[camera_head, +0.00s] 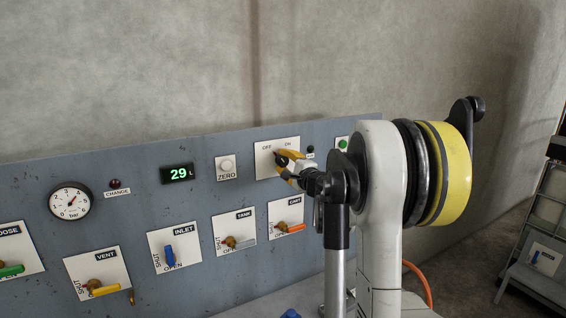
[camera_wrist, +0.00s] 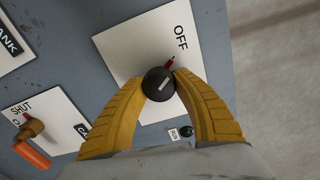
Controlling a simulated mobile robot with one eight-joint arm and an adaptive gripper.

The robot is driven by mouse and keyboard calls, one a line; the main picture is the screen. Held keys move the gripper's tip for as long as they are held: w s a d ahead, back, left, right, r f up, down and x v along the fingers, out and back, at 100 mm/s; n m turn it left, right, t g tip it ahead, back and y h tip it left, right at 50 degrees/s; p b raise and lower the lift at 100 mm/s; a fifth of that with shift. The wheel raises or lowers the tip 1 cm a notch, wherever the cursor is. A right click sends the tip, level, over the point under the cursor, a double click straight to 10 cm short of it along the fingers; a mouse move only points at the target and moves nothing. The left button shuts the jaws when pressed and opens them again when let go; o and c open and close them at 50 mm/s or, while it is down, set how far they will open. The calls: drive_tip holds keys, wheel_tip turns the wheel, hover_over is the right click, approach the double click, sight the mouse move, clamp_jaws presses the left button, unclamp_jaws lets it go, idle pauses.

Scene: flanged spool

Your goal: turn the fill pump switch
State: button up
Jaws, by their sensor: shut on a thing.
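The fill pump switch is a round black knob (camera_wrist: 158,84) with a pale line on its face and a red pointer. It sits on a white plate (camera_wrist: 120,45) marked OFF; in the head view the plate (camera_head: 265,170) reads OFF and ON. In the wrist view the red pointer is towards OFF. The yellow fingers of my gripper (camera_wrist: 161,82) are closed around the knob, one on each side. In the head view my gripper (camera_head: 286,163) partly hides the knob and the lower right of the plate.
Several valve levers line the lower row, including an orange one (camera_head: 290,228) just below my gripper.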

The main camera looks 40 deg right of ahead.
drive_tip(key=o, duration=1.2)
drive_tip(key=shift+s, duration=0.1)
drive_tip(key=v, duration=1.1)
drive_tip(key=shift+s, duration=0.4)
drive_tip(key=shift+a+f, duration=0.1)
